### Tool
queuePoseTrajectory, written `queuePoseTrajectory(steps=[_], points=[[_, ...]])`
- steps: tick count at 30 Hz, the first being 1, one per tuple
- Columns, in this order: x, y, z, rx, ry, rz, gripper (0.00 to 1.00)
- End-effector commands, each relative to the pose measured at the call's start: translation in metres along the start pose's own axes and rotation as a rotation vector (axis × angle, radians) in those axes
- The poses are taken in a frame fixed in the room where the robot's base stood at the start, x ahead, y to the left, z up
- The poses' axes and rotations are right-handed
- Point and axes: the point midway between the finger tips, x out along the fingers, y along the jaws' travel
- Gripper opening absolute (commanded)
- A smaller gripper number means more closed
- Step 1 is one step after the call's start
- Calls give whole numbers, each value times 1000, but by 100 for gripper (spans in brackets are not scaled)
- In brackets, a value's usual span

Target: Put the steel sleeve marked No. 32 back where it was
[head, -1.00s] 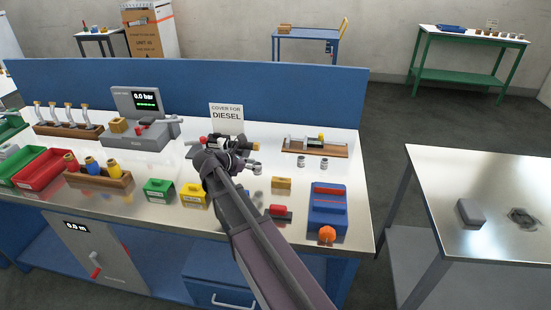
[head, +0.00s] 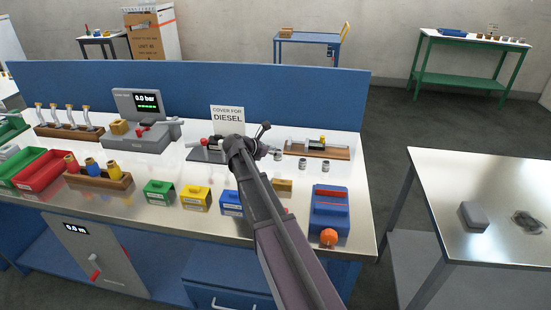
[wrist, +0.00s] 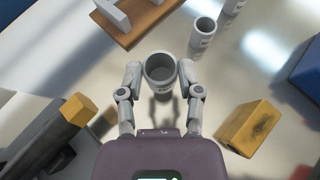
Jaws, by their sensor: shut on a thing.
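My gripper (wrist: 162,80) is shut on a grey steel sleeve (wrist: 160,72), open end up and roughly upright between the two fingers. Its mark is too small to read. In the head view my gripper (head: 268,151) is over the bench, left of two standing sleeves (head: 303,165) (head: 325,164). They also show in the wrist view, a nearer one (wrist: 203,33) and a farther one (wrist: 232,6) at the top edge, both apart from the held sleeve. Their marks are unreadable too. I cannot tell how high the held sleeve is.
A wooden board (head: 330,154) with a grey bracket (wrist: 113,15) lies behind the sleeves. A yellow block (wrist: 249,129) is close on the right of my gripper. A blue device (head: 329,208) stands at the bench's right front. A sign (head: 228,118) reads "COVER FOR DIESEL".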

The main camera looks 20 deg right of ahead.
Motion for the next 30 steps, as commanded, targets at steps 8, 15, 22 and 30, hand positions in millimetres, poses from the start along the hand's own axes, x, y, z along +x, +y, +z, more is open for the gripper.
queuePoseTrajectory(steps=[8, 15, 22, 30], points=[[4, 2, 2, 0, 0, -1, 0], [18, 4, -8, 0, 0, -1, 0], [27, 4, -23, 0, 0, -1, 0], [29, 4, -26, 1, -1, -2, 0]])
